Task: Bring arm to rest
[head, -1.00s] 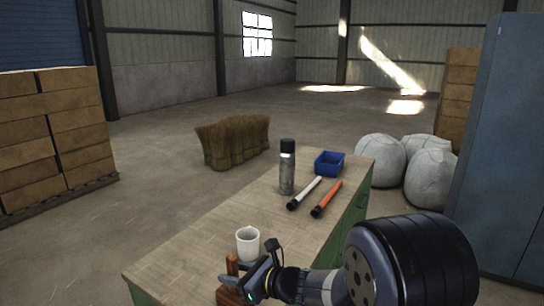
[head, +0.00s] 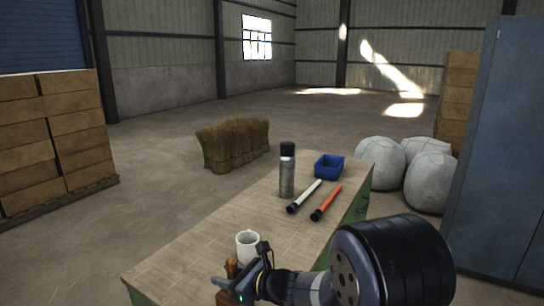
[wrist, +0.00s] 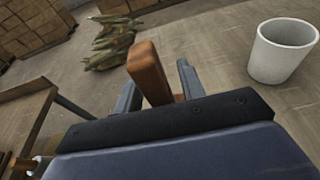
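My gripper (head: 227,276) is low over the near end of the workbench (head: 190,243), beside a white cup (head: 247,246). In the wrist view, the two fingers of my gripper (wrist: 158,92) stand apart on either side of an upright brown wooden piece (wrist: 148,70). Narrow gaps seem to show between the fingers and the wood. The wooden piece also shows in the head view (head: 232,268), partly hidden by my gripper. The white cup stands upright at the right in the wrist view (wrist: 283,50), apart from the fingers.
A grey spray can (head: 287,172), a white tube (head: 304,196), an orange tube (head: 326,203) and a blue bin (head: 329,166) are at the bench's far end. Straw bundles (head: 232,144) stand on the floor. White sacks (head: 428,180) and a blue cabinet (head: 510,150) are right.

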